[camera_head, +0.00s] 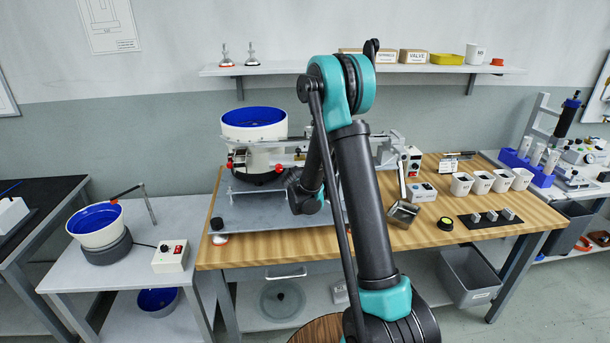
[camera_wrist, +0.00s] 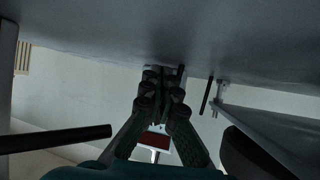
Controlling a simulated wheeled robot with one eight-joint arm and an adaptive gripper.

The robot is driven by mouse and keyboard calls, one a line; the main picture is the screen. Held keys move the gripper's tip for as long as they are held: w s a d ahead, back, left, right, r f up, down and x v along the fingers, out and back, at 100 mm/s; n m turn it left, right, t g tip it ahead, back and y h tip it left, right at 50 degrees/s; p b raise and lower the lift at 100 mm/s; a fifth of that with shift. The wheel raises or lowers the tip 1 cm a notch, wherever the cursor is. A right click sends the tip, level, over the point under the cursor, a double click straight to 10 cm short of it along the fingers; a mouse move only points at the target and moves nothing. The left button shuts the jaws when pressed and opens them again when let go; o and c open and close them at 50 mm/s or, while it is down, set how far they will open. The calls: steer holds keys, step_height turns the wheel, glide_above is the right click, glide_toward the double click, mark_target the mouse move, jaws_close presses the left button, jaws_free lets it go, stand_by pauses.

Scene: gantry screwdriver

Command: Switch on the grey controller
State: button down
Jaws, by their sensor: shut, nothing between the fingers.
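A pale box with a red switch (camera_head: 171,256) sits on the left side table, and another with red and green buttons (camera_head: 413,160) stands at the gantry's right end. I cannot tell for sure which is meant. My gripper (camera_wrist: 165,82) is shut and empty in the wrist view, its dark fingers together. In the head view my arm hides the fingertips. A red-faced object (camera_wrist: 154,141) shows behind the fingers, partly hidden.
A white feeder with a blue bowl (camera_head: 254,125) and a grey plate (camera_head: 260,212) stand behind my arm. A metal tray (camera_head: 403,213), a yellow-black button (camera_head: 446,223) and white cups (camera_head: 482,182) are on the right. A wall shelf (camera_head: 300,68) hangs above.

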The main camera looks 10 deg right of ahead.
steer(key=shift+w, duration=0.15)
steer(key=shift+w, duration=0.25)
steer(key=shift+w+a, duration=0.1)
steer(key=shift+w, duration=0.15)
stand_by(0.5)
steer(key=shift+s, duration=0.15)
steer(key=shift+s, duration=0.55)
stand_by(0.3)
steer(key=shift+s+d, duration=0.2)
steer(key=shift+s, duration=1.05)
steer(key=shift+s+d, duration=0.2)
steer(key=shift+s, duration=1.05)
steer(key=shift+a, duration=0.1)
